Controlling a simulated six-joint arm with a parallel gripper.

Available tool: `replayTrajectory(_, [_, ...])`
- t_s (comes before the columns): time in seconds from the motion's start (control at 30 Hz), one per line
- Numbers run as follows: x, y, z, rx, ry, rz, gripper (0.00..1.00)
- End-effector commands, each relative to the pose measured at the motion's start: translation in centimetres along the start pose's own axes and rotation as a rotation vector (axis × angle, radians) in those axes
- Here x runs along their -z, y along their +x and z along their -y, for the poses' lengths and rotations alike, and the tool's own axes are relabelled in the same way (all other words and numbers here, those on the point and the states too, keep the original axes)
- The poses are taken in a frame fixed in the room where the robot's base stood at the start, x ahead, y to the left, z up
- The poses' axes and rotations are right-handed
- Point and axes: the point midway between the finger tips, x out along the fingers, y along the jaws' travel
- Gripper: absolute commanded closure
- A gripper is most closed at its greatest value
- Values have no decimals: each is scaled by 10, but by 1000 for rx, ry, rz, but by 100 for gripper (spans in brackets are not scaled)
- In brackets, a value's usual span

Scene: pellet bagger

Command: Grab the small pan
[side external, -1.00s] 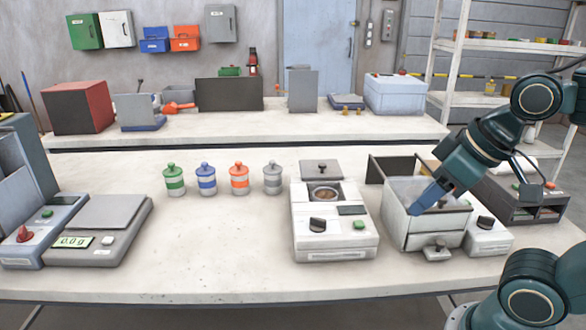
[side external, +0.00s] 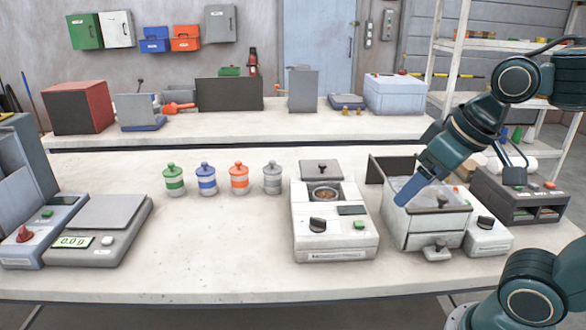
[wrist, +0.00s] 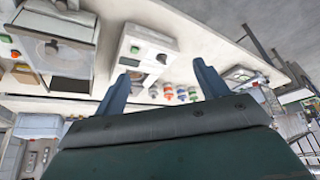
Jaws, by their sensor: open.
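A small round metal pan (side external: 323,193) sits in the dark well on top of the white instrument (side external: 335,240) at the middle of the bench. The instrument's small grey lid stands raised behind the pan. My gripper (side external: 407,192) is over the open grey-white bin unit to the right of the instrument, apart from the pan. In the wrist view, the two blue fingers of my gripper (wrist: 163,72) are spread with nothing between them. The white instrument (wrist: 143,70) also shows there beyond the fingers; I cannot make out the pan clearly in that view.
The open bin unit (side external: 420,238) has raised walls under my gripper. Several lidded jars (side external: 239,180) stand left of the instrument. A scale (side external: 100,225) is further left. A dark rack (side external: 520,200) is at the right. The bench front between scale and instrument is clear.

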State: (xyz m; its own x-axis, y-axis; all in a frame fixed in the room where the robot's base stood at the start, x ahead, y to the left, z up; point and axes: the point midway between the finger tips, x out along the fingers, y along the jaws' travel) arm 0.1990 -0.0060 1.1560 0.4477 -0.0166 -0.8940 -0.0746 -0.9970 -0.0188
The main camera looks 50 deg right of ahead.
Motion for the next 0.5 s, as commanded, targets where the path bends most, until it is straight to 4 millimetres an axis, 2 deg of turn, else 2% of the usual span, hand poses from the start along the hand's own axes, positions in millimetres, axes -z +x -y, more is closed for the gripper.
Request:
replayTrajectory(0.27, [56,7,-12,-43,169,61,27])
replayTrajectory(0.5, [105,25,-28,-87,328,111,27])
